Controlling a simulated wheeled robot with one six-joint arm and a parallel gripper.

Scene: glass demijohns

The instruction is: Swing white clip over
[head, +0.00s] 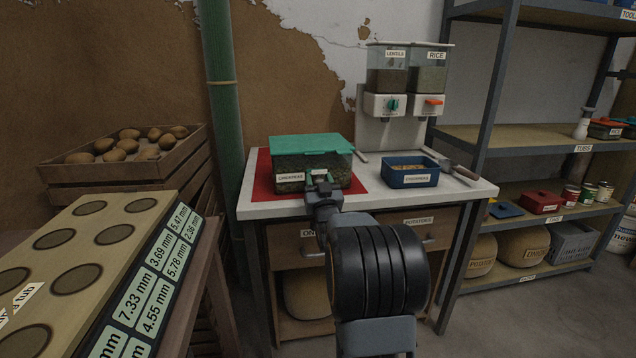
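A clear tub (283,165) with a green lid (305,147) stands on a red mat (263,174) on the white-topped counter. Its contents look dark green and grainy, and a white label is on its front. My gripper (322,181) is at the front of this tub, just right of the label, with the arm reaching in from below. A small pale and green part shows at the fingertips. I cannot make out clearly whether it is the white clip. The fingers are too small and too covered by my wrist to tell open from shut.
A blue bin (409,180) stands right of the tub, with a scoop (466,172) beside it. Lentil (386,80) and rice (429,80) dispensers stand behind. A potato crate (130,165) and a board with round recesses (84,240) are at left, shelves (540,139) at right.

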